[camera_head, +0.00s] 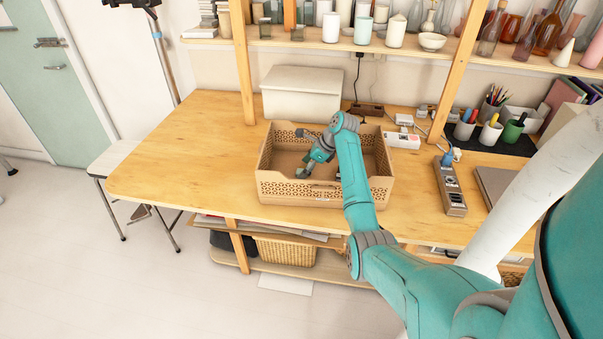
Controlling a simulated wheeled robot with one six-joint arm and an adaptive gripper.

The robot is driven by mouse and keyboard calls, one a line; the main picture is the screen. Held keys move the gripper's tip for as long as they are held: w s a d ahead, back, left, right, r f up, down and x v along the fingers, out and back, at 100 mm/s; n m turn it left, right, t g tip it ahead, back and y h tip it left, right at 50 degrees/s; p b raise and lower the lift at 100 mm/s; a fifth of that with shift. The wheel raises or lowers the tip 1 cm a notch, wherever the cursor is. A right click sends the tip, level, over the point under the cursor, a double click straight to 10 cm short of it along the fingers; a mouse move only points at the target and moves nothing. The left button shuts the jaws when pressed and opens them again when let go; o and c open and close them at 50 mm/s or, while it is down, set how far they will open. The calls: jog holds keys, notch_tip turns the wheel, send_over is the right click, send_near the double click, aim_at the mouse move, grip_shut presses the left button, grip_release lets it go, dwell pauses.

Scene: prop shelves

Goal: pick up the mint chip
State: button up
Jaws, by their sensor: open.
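My gripper (303,173) is open and reaches down into a tan perforated crate (278,189) on the wooden table. Its fingertips are low inside the crate, left of its middle. I cannot make out a mint chip in this view. My teal arm crosses the front wall of the crate and hides part of its inside, and the front wall hides some of the floor near it.
A white box (302,93) stands behind the crate. A power strip (450,186), a laptop (495,188) and pen cups (490,134) are to the right. Shelf posts (243,65) rise at the table's back. The table's left part (180,150) is clear.

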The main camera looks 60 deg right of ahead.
jog(key=c, duration=0.9)
